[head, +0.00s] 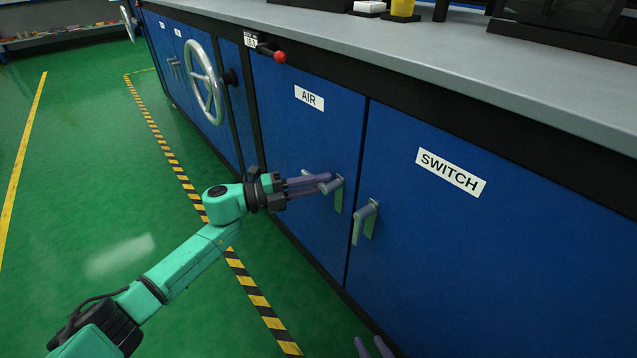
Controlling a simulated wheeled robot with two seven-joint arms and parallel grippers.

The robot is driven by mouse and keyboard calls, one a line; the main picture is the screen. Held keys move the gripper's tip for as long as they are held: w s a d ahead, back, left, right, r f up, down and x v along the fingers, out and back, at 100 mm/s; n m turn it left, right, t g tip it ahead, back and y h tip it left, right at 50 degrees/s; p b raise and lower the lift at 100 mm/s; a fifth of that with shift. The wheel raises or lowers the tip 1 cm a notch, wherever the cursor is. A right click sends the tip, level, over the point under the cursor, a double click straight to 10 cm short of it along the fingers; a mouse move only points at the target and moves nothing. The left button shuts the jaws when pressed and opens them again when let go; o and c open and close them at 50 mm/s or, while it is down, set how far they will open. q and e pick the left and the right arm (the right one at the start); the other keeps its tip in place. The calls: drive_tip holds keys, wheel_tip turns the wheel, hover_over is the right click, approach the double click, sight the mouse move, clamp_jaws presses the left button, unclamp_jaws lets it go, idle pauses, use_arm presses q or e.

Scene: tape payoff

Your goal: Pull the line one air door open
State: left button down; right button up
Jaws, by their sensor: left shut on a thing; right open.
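The blue air door (300,130) carries a white AIR label and looks flush with the cabinet front. Its grey lever handle (338,196) sits near the door's right edge. My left gripper (322,183) reaches in from the left and is shut on this handle; its purple fingers partly hide it. My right gripper (376,348) shows only as purple fingertips at the bottom edge. It is open and apart from the doors.
The blue switch door (500,240) with its own lever handle (366,220) is directly right of the air door. A silver handwheel (204,82) and a red-knobbed lever (279,57) are to the left. A grey worktop (430,55) runs above. Green floor (90,170) is clear on the left.

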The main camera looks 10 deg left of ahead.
use_arm(q)
drive_tip(key=shift+s+a+f, duration=0.1)
drive_tip(key=shift+s+a, duration=0.05)
drive_tip(key=shift+a, duration=0.05)
drive_tip(key=s+a+m+g+b, duration=0.1)
drive_tip(key=s+a+g, duration=0.1)
drive_tip(key=a, duration=0.4)
drive_tip(key=s+a+m+g+h+b, duration=0.1)
drive_tip(key=s+a, duration=0.4)
drive_tip(key=a, duration=0.1)
drive_tip(key=shift+s+a+m+g+h, duration=0.25)
drive_tip(key=shift+a+m+g+h, duration=0.05)
drive_tip(key=shift+a+g, duration=0.1)
drive_tip(key=c, duration=0.8)
unclamp_jaws()
use_arm(e)
drive_tip(key=w+r, duration=0.1)
drive_tip(key=w+t, duration=0.1)
drive_tip(key=w, duration=0.1)
drive_tip(key=w+r+t, duration=0.1)
drive_tip(key=shift+w+r, duration=0.2)
drive_tip(key=shift+r, duration=0.15)
